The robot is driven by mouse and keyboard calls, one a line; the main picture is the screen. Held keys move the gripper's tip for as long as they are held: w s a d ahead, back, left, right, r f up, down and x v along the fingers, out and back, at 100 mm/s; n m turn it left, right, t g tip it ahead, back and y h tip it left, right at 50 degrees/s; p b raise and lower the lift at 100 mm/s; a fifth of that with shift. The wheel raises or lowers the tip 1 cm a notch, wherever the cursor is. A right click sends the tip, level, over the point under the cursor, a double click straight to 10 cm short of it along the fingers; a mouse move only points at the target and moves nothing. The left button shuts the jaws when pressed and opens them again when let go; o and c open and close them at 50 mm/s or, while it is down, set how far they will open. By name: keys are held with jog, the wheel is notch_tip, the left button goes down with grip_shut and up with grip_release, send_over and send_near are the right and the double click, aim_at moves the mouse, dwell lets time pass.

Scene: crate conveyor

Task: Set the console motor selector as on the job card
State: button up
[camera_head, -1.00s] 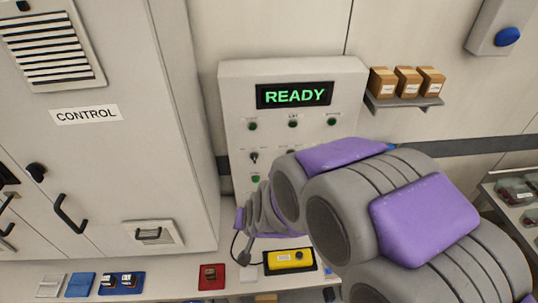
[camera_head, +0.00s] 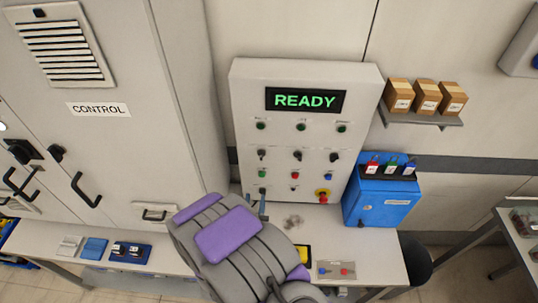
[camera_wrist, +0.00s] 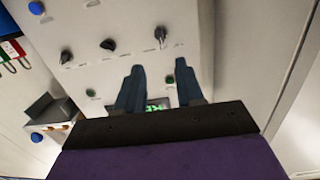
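The console (camera_head: 350,90) is a pale upright panel with a green READY display (camera_head: 306,100). Below the display are a row of green lamps and a row of three dark selector knobs: left (camera_head: 262,154), middle (camera_head: 297,155) and right (camera_head: 334,157). Their labels are too small to read, so I cannot tell which is the motor selector. No readable job card shows.
Lower on the console are buttons and a red knob on a yellow base (camera_head: 323,196). A blue box with padlocks (camera_head: 380,200) stands right of it. A shelf (camera_head: 420,119) holds cartons. The control cabinet (camera_head: 105,150) stands left. My arm hides part of the bench.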

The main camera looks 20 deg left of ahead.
jog(key=b, duration=0.7)
send_near(261, 156)
jog(key=shift+n+t, duration=0.3)
jog(key=x, duration=0.8)
jog(key=shift+w+a+f+b, duration=0.15)
jog(key=shift+w+f+b, duration=0.1)
jog(key=shift+f+b, duration=0.1)
jog(key=shift+c, duration=0.3)
grip_shut()
